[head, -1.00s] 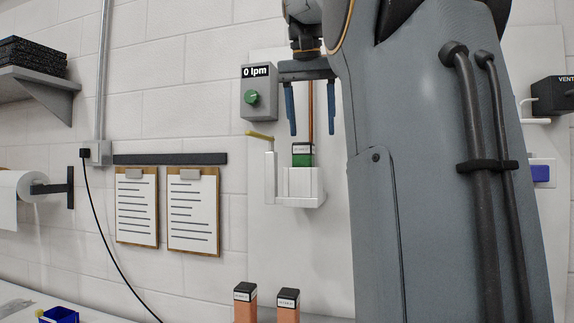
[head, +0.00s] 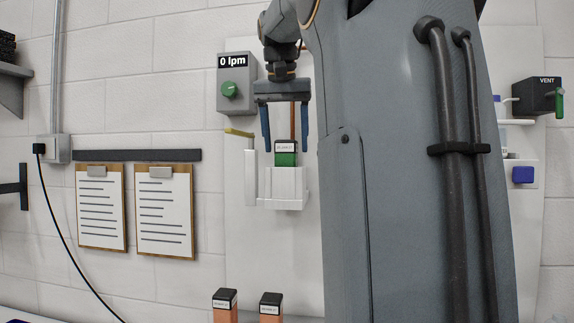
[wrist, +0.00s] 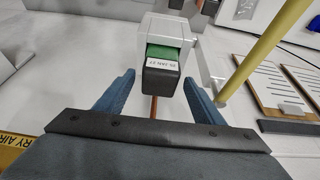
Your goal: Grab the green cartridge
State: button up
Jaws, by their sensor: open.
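The green cartridge (head: 286,158) has a black top and a white label and sits upright in a white holder (head: 262,188) on the wall panel. Its lower part is hidden inside the holder. In the wrist view the cartridge (wrist: 162,74) shows its black end, label and green body in the holder (wrist: 166,29). My gripper (head: 286,147) is open, its blue fingers pointing down. In the head view the fingertips are about level with the cartridge's top. In the wrist view the cartridge lies ahead, between the fingers' lines, with clear space on both sides and no contact visible.
A yellow lever (head: 239,133) stands at the holder's left, and it runs close to the right finger in the wrist view (wrist: 262,52). A grey box (head: 236,84) with a green knob reads 0 lpm. Two orange cartridges (head: 224,310) with black tops stand below. Clipboards (head: 165,215) hang left.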

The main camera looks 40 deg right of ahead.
jog(key=shift+d+f, duration=0.15)
jog(key=shift+f, duration=0.15)
jog(key=shift+c, duration=0.3)
grip_shut()
jog(key=shift+r, duration=0.1)
